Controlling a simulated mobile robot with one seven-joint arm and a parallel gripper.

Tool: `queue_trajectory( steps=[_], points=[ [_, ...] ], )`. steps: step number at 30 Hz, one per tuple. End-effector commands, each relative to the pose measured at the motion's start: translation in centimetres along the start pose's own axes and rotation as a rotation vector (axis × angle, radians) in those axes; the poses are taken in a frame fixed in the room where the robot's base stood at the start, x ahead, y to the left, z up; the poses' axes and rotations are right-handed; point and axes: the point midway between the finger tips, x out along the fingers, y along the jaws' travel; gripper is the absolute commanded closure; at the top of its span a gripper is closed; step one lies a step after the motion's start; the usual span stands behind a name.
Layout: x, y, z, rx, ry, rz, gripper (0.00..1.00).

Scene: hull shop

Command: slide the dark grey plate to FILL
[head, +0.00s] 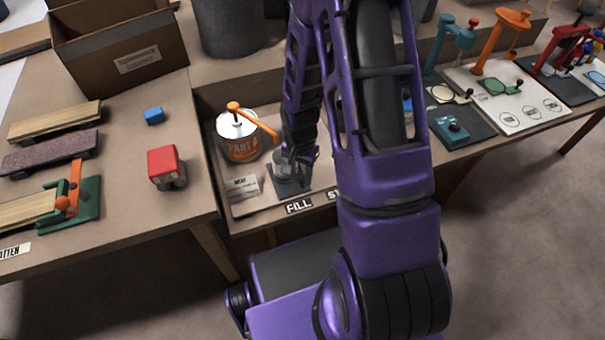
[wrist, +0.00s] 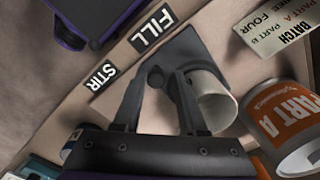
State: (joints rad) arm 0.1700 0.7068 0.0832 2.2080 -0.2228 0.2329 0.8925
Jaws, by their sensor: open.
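The dark grey plate (head: 277,186) lies on the bench behind the white-on-black FILL label (head: 299,206). In the wrist view the plate (wrist: 190,47) lies beside the FILL label (wrist: 152,28). A pale cup (wrist: 217,104) with a grey outside stands on the plate. A small dark round knob (wrist: 155,76) shows between the fingertips of my gripper (wrist: 158,82). My gripper is open, with a finger on either side of the knob and gaps visible. In the head view my arm hides most of the gripper (head: 302,158) and part of the plate.
The STIR label (wrist: 102,80) lies right of FILL in the head view, partly hidden by my arm. An orange PART A can (head: 240,148) with an orange handle stands behind left of the plate.

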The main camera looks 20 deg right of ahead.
Motion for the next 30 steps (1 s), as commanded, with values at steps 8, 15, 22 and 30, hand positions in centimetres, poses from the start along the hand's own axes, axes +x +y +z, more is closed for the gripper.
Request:
queue_trajectory(
  steps=[8, 15, 22, 30],
  points=[
    [0.0, 0.1, 0.0, 0.001, 0.0, 0.001, 0.58],
    [-0.6, 0.1, -0.1, 0.003, 0.002, 0.001, 0.58],
    [-5.0, 0.1, -0.2, 0.003, 0.006, -0.001, 0.58],
    [-11.7, 0.0, -0.2, 0.002, 0.006, -0.002, 0.58]
  ],
)
